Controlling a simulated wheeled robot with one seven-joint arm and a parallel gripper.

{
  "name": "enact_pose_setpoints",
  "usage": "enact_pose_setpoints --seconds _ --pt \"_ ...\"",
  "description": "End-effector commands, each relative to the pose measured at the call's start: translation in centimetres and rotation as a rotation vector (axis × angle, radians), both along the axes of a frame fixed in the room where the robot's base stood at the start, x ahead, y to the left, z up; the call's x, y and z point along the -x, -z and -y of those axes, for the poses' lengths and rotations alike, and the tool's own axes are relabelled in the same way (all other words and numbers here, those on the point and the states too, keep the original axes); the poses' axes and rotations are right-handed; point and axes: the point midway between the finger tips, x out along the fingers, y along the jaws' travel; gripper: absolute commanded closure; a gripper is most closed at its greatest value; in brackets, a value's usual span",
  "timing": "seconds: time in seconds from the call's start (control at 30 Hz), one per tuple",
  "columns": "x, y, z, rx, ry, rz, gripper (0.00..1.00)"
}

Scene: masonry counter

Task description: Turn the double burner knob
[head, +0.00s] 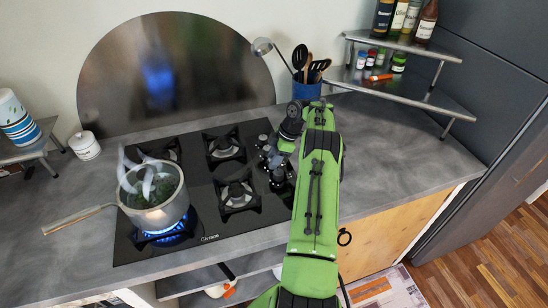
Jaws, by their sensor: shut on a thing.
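The black gas cooktop (216,229) is set in the grey counter. Its knobs (280,180) sit in a column along its right side. My gripper (272,158) reaches down over these knobs from the end of my green arm. It is shut on a knob there, which I take to be the double burner knob; fingers and wrist largely hide it, so its turned angle cannot be read. A steaming pot (153,218) with green contents stands on the front left burner, where a blue flame (172,238) burns. The other visible burners show no flame.
The pot's long handle (78,220) points left over the counter. A blue utensil holder (306,91) stands behind my wrist. A two-tier corner shelf (405,88) with bottles and jars is at the back right. Counter right of my arm is clear.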

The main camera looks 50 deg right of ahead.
Motion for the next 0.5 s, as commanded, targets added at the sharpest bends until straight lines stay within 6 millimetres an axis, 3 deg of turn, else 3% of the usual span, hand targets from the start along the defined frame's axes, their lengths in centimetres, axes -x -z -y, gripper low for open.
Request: enact_pose_setpoints --seconds 0.03,0.07,0.2,0.5 --pt "-0.02 -0.04 0.02 0.001 0.001 0.001 0.93" --pt "-0.02 -0.04 0.02 0.001 0.001 0.001 0.59" --pt "-0.01 -0.03 0.02 0.001 0.000 0.001 0.38" --pt "0.04 -0.21 0.08 0.000 0.001 0.000 0.37"
